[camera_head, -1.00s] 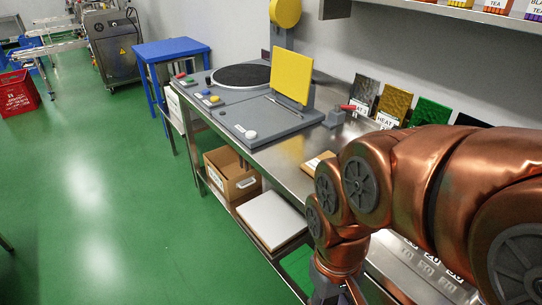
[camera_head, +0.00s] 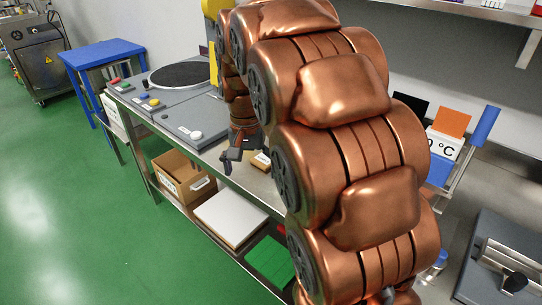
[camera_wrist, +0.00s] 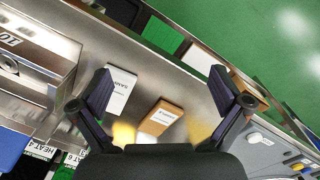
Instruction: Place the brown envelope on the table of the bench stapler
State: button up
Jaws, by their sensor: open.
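A small brown envelope (camera_wrist: 161,117) with a white label lies flat on the steel bench in the wrist view, between and below my fingers. It also shows in the head view (camera_head: 262,161), partly behind my arm. My gripper (camera_wrist: 160,75) is open and empty above the bench, its fingers either side of the envelope and apart from it. In the head view my gripper (camera_head: 232,158) hangs just left of the envelope. A grey device with a metal arm (camera_head: 503,262) at the lower right may be the bench stapler; I cannot tell for sure.
A white labelled packet (camera_wrist: 121,90) lies beside the envelope. A grey machine with a black disc (camera_head: 180,75) stands on the bench further back. A cardboard box (camera_head: 182,178) and a white board (camera_head: 230,218) sit on the lower shelf. My arm hides much of the bench.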

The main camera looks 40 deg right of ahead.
jog(key=w+d+m, duration=0.4)
jog(key=w+d, duration=0.4)
jog(key=w, duration=0.1)
jog(key=m, duration=0.3)
send_near(260, 160)
jog(key=shift+t, duration=0.4)
jog(key=d, duration=0.2)
jog(key=d+f, duration=0.1)
jog(key=d, duration=0.1)
jog(key=shift+w+d, duration=0.1)
jog(key=shift+w, duration=0.05)
jog(key=shift+d, duration=0.1)
jog(key=shift+f+p, duration=0.45)
jog(key=shift+f, duration=0.5)
jog(key=shift+s+d+f+p, duration=0.1)
jog(key=shift+f+p, duration=0.15)
jog(key=shift+f, duration=0.55)
jog(key=shift+s+a+f+p, duration=0.15)
jog(key=shift+f+p, duration=0.15)
jog(key=shift+f, duration=0.45)
jog(key=shift+s+d+f+p, duration=0.15)
jog(key=shift+f+p, duration=0.1)
jog(key=shift+f, duration=0.55)
jog(key=shift+w+f, duration=0.15)
jog(key=shift+f, duration=0.4)
jog(key=c, duration=1.1)
jog(key=shift+r, duration=0.15)
